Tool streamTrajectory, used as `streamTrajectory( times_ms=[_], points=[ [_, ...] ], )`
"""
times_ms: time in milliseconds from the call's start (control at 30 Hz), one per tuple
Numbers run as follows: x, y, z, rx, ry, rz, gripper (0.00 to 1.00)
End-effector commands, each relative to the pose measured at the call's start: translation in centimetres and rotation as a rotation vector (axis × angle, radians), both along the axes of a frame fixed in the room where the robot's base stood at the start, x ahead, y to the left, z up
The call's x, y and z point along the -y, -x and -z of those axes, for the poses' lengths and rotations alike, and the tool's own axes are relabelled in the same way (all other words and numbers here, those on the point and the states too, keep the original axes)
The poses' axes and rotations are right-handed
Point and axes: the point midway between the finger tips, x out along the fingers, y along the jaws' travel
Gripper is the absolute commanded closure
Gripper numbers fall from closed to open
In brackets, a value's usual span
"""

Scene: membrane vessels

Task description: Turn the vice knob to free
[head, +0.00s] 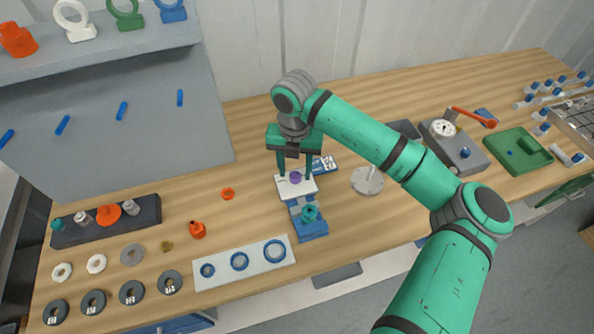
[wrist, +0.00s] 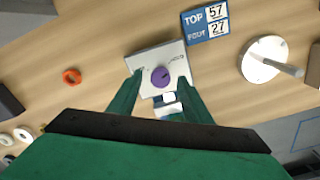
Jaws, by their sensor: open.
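The purple knob (head: 295,177) sits on a white plate (head: 284,194) at the middle of the bench, behind a blue vice-like base (head: 313,230) with a teal part on it. In the wrist view the round knob (wrist: 160,76) shows near the middle of the plate (wrist: 141,64), with small dark lettering at its upper right, too small to read surely. My gripper (head: 295,175) is open over the plate, pointing down. In the wrist view its fingers (wrist: 160,88) stand apart, one on each side of the knob; I see no contact with it.
A blue-and-white number sign (wrist: 207,22) and a round pale stand with a rod (wrist: 266,60) are close by. Orange fittings (head: 198,230), a white plate with blue rings (head: 240,277) and a gauge unit (head: 455,150) lie farther out. Bare wood is left of the plate.

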Motion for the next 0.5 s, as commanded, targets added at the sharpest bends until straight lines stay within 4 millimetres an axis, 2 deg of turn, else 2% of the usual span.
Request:
streamTrajectory(
  times_ms=[200,433,467,500],
  points=[
    [0.09,0.00,1.12,0.000,-0.001,0.002,0.55],
    [-0.05,-0.01,1.17,0.001,-0.001,0.000,0.55],
    [-0.06,-0.01,1.17,0.001,-0.001,-0.001,0.58],
    [-0.09,0.00,1.17,0.001,-0.001,-0.001,0.67]
  ],
)
